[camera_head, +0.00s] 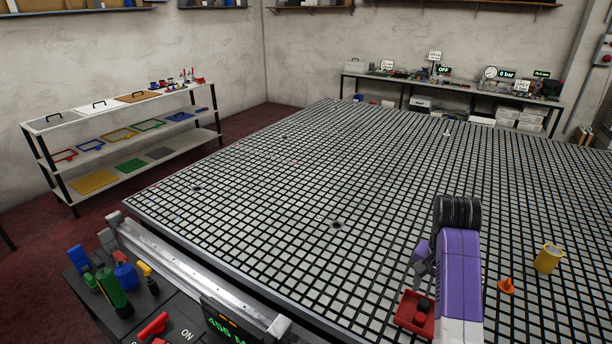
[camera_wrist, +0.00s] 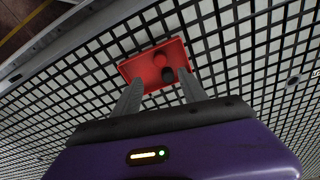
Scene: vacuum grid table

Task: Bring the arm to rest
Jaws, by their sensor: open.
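My arm, purple with a black joint, reaches over the right front of the grid table (camera_head: 290,215). My gripper (camera_wrist: 160,92) shows in the wrist view with its two grey fingers spread apart and nothing between their tips. Beyond the fingertips lies a small red tray (camera_wrist: 137,70) with a dark round piece (camera_wrist: 168,74) and a red round piece (camera_wrist: 159,59) in it. In the head view the red tray (camera_head: 406,322) is on the table just left of my purple arm. The fingers are hard to make out in the head view.
An orange cone (camera_head: 506,287) and a yellow roll (camera_head: 548,258) stand on the grid right of my arm. A metal rail (camera_head: 190,277) and a dark panel with coloured tools run along the front left edge. The middle of the table is largely clear.

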